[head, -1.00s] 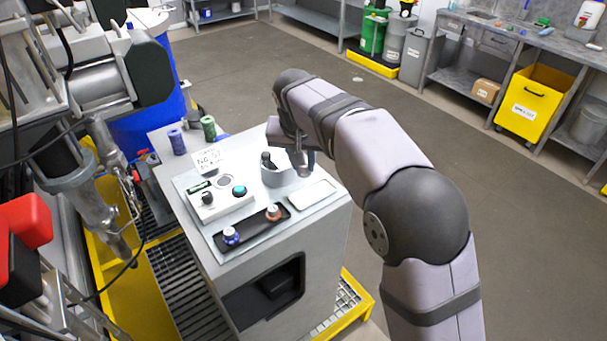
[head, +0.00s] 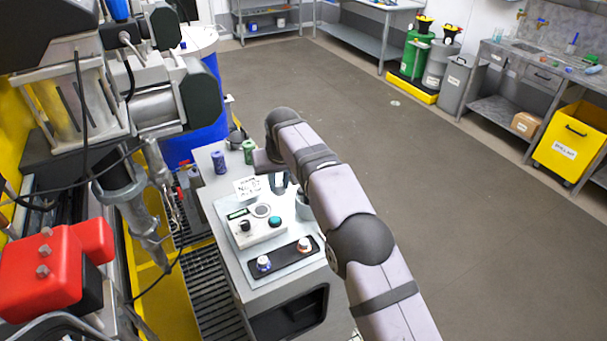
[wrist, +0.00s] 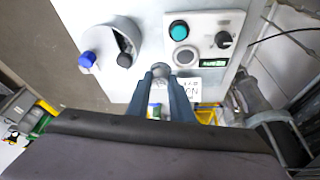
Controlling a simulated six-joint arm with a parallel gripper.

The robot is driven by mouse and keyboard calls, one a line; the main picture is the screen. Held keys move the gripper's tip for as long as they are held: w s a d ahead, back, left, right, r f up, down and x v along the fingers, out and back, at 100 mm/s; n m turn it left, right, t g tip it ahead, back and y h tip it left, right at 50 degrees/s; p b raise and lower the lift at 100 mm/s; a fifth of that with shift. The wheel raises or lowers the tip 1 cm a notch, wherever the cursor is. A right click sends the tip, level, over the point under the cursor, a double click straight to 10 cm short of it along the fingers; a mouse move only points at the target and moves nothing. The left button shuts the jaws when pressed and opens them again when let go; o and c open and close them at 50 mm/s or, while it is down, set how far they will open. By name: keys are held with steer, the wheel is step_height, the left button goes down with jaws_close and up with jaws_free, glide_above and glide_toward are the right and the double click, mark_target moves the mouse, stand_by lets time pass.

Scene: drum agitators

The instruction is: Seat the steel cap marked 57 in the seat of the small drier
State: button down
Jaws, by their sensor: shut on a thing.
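The small drier (head: 256,229) is a white box with a teal button, a black knob and a small display. Its round seat (head: 262,210) is a grey-ringed disc, also seen in the wrist view (wrist: 185,58). My gripper (wrist: 161,75) is shut on a small round steel piece (wrist: 161,69), which I take to be the steel cap; no mark on it is readable. In the wrist view the piece appears just left of and below the seat. In the head view my gripper (head: 279,183) is behind the drier, near the No 57 card (head: 247,187), and the piece is hidden.
A grey cup (wrist: 122,35) holding a black-topped item stands beside the drier, with a blue knob (wrist: 87,60) at its rim. Blue (head: 219,162) and green (head: 249,152) cylinders stand behind.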

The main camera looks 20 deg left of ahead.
steer(key=a+n+p, duration=0.1)
steer(key=s+a, duration=0.1)
steer(key=a, duration=0.1)
steer(key=a+n+y+p, duration=0.1)
steer(key=a, duration=0.1)
steer(key=shift+s+a+f+n+p, duration=0.2)
steer(key=shift+s+f+n+p, duration=0.1)
steer(key=shift+f, duration=0.1)
steer(key=shift+f, duration=0.15)
steer(key=shift+f+b, duration=0.45)
steer(key=shift+f, duration=2.35)
steer(key=shift+f, duration=0.45)
steer(key=c, duration=1.5)
jaws_free()
